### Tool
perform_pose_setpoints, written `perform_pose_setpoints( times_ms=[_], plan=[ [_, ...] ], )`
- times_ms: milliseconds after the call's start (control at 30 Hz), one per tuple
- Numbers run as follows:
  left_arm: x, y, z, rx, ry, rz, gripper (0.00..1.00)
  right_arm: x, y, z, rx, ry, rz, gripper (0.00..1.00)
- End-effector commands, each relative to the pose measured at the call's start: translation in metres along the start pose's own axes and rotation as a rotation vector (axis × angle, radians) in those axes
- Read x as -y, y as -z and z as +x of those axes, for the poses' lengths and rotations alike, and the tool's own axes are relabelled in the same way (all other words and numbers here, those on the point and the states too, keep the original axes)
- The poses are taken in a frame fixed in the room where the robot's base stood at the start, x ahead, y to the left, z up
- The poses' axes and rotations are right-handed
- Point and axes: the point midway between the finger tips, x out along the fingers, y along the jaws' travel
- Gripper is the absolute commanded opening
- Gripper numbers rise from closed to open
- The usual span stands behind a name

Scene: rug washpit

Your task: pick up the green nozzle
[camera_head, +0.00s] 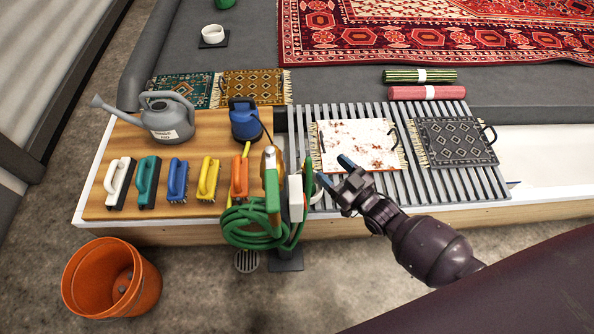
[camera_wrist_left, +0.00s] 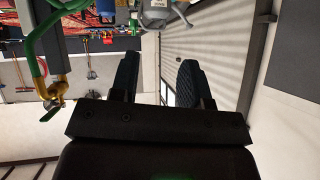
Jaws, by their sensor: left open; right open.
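The green nozzle (camera_head: 272,190), with a brass-coloured end at its top, stands upright at the front edge of the bench in the head view. It is beside a post with a white box (camera_head: 296,198) and above a coiled green hose (camera_head: 250,232). My right gripper (camera_head: 334,171) is open and empty, to the right of the nozzle and apart from it, with the post and a hose loop between. My left gripper (camera_wrist_left: 158,80) shows only in its wrist view, open with nothing between its fingers. A green hose and brass fitting (camera_wrist_left: 54,90) are at the left there.
Several brushes, including an orange one (camera_head: 239,178), a blue pump-like item (camera_head: 245,122) and a grey watering can (camera_head: 167,118) stand on the wooden board left of the nozzle. Rug samples lie on the slatted rack (camera_head: 455,183) at right. An orange bucket (camera_head: 110,280) stands on the floor.

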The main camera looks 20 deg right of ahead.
Motion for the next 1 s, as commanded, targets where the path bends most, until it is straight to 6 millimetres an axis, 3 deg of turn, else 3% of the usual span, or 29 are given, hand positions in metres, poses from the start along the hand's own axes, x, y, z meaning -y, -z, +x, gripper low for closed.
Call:
perform_pose_setpoints(
  times_ms=[67,200,400,567,800,1000],
  plan=[
    [-0.003,-0.01,0.003,0.015,-0.006,0.003,0.43,-0.006,-0.023,0.005,-0.021,0.009,0.003,0.66],
    [-0.006,-0.02,0.008,0.025,-0.015,0.012,0.43,-0.002,-0.066,-0.011,0.005,0.012,0.027,0.66],
    [-0.009,-0.025,0.013,0.025,-0.022,0.024,0.43,0.007,-0.104,-0.032,0.053,0.013,0.048,0.66],
    [-0.009,-0.024,0.015,0.016,-0.023,0.026,0.43,0.009,-0.112,-0.032,0.062,0.013,0.053,0.66],
    [-0.008,-0.024,0.015,-0.006,-0.018,0.015,0.43,0.009,-0.113,0.002,0.061,0.013,0.053,0.66],
    [-0.007,-0.023,0.015,-0.022,-0.014,0.008,0.43,0.009,-0.113,0.019,0.06,0.013,0.051,0.66]
  ],
)
